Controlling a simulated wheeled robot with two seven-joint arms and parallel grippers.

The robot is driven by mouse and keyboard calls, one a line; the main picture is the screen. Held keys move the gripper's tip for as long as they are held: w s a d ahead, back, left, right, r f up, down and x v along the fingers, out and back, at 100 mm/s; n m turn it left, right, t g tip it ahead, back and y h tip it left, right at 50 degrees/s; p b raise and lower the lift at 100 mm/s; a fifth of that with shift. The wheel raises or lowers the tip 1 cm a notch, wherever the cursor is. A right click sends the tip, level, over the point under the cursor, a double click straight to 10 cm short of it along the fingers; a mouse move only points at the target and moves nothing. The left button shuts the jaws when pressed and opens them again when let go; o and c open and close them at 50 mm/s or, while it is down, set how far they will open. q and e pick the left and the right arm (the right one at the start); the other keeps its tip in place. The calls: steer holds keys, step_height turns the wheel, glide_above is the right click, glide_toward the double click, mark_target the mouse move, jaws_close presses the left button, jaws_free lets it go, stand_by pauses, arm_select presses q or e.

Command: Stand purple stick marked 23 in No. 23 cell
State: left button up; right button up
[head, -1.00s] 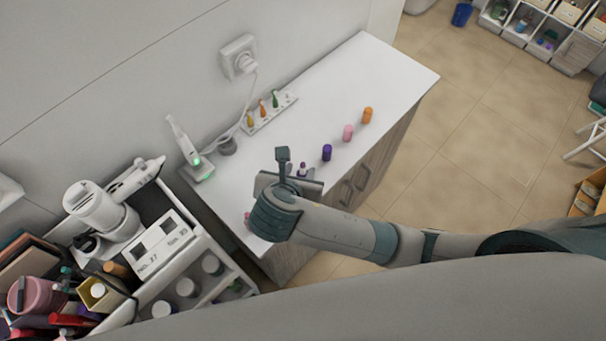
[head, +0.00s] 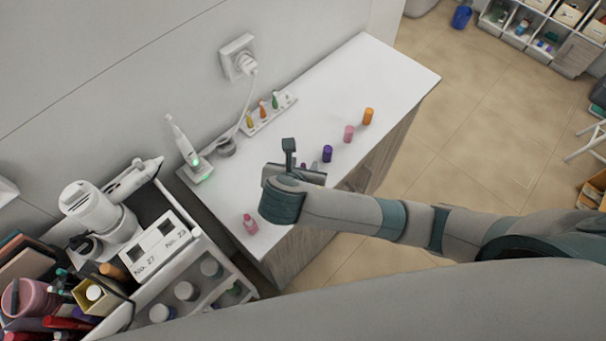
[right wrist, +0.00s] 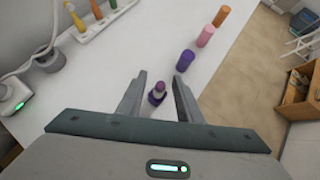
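The purple stick (right wrist: 157,95) stands on the white counter in the right wrist view, with a dark purple body and a lighter top. My right gripper (right wrist: 160,82) is open above the counter, its fingers apart on either side of the stick with gaps showing. In the head view my right gripper (head: 292,165) hides the stick. I cannot read its number. The white two-cell holder (head: 150,262) is on the cart at the lower left. Its No. 23 cell (head: 166,228) is the upper right one and looks empty. My left gripper is not in view.
A pink stick (head: 250,224) stands near the counter's near left corner. A purple cap (head: 327,153), pink cap (head: 348,133) and orange cap (head: 368,116) stand along the front edge. A rack of coloured tools (head: 268,113) and a charging stand (head: 198,172) are near the wall.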

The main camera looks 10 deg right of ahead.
steer(key=shift+p+x, duration=0.55)
steer(key=shift+x, duration=1.3)
steer(key=shift+w+r, duration=0.15)
steer(key=shift+r, duration=0.05)
steer(key=shift+c, duration=0.6)
jaws_close()
